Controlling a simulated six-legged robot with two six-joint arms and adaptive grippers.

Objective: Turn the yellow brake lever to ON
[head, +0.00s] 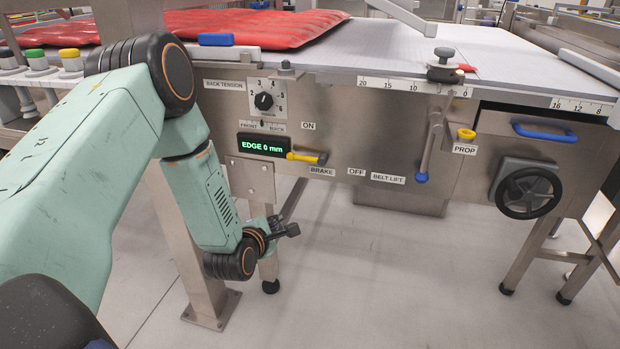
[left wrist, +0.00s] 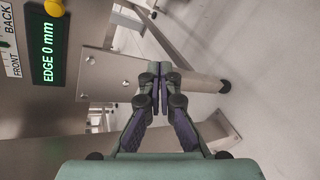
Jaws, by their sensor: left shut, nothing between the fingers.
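The yellow brake lever (head: 305,156) is on the steel front panel, just right of the green EDGE 0 mm display. It lies almost level, below the ON label (head: 308,126) and left of the OFF label (head: 356,171). In the left wrist view, only a yellow part of it (left wrist: 54,7) shows at the top edge. My left gripper (head: 290,230) is below the lever, apart from it. Its fingers are shut and empty in the left wrist view (left wrist: 159,78). My right gripper is not in view.
The display (head: 263,145) and the back tension knob (head: 264,101) sit left of and above the lever. A bolted steel plate (left wrist: 107,75) and a table leg are near my left gripper. A crank with a blue end (head: 421,177) and a black handwheel (head: 528,192) are farther right.

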